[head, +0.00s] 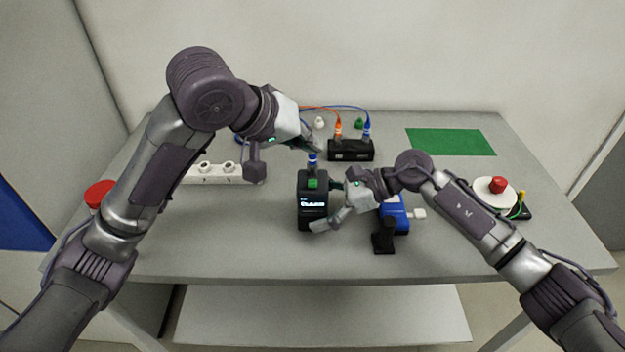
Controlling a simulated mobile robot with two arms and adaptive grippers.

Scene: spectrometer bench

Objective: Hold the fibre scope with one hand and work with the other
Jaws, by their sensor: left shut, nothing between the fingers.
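The fibre scope (310,190) is a dark box with a lit display and a green button on its top. It stands upright on the bench, left of the bench's middle. A blue-collared plug (312,160) shows at its back top. My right gripper (327,207) is at its right side, one finger across the lower front and the other at the rear; it looks shut on the scope. My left gripper (319,149) is shut and empty just above and behind the plug. Whether its fingertips touch the plug I cannot tell.
A black box (350,151) with orange and blue fibre leads stands behind. White and green caps (359,123) lie beyond it.

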